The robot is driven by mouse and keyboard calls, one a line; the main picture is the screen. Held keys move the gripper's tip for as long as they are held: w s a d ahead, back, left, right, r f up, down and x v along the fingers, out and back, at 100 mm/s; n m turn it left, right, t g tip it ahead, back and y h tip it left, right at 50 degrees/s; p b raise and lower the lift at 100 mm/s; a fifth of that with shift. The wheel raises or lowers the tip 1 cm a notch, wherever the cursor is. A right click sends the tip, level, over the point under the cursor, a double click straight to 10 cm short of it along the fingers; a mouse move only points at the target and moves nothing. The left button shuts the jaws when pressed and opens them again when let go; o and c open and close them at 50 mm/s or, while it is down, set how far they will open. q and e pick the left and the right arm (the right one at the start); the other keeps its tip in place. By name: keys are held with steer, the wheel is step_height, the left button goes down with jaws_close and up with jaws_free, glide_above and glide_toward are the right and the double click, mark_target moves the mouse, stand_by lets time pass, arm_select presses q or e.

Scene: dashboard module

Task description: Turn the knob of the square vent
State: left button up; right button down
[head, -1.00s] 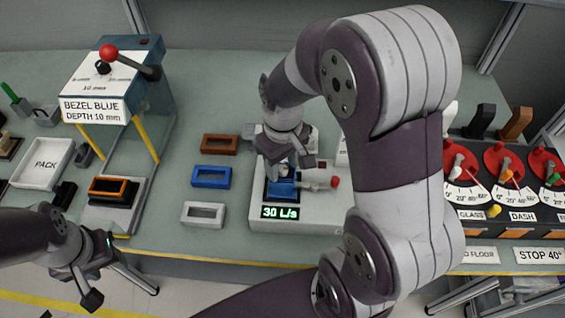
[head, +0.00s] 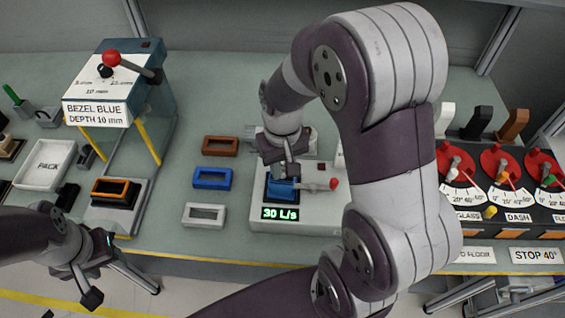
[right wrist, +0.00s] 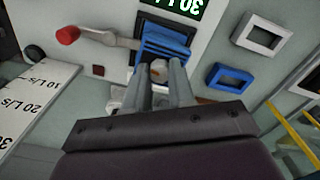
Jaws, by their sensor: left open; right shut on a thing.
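The square vent is blue and slatted. It sits in a dark nest on the white test box, in the middle of the head view (head: 282,191) and at the top of the right wrist view (right wrist: 167,43). My right gripper (head: 284,170) is over the vent's far side. In the right wrist view its fingers (right wrist: 160,77) are shut on a small tan knob (right wrist: 158,69) at the vent's edge. The fingers partly hide the knob. My left gripper (head: 122,284) is open and empty, low at the left in front of the table.
A green display (head: 281,213) on the white box (head: 318,222) reads 30 L/s. A red-tipped lever (head: 333,184) lies right beside the vent. Brown, blue (head: 212,178) and white frames lie to the left. My right arm hides part of the table.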

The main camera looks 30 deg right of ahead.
stand_by(0.9)
steer(key=c, duration=0.9)
jaws_free()
steer(key=shift+c, duration=0.2)
steer(key=shift+r, duration=0.1)
step_height(320, 180, up, 8)
steer(key=shift+f, duration=0.2)
step_height(320, 180, up, 5)
steer(key=p, duration=0.4)
glide_above(282, 170)
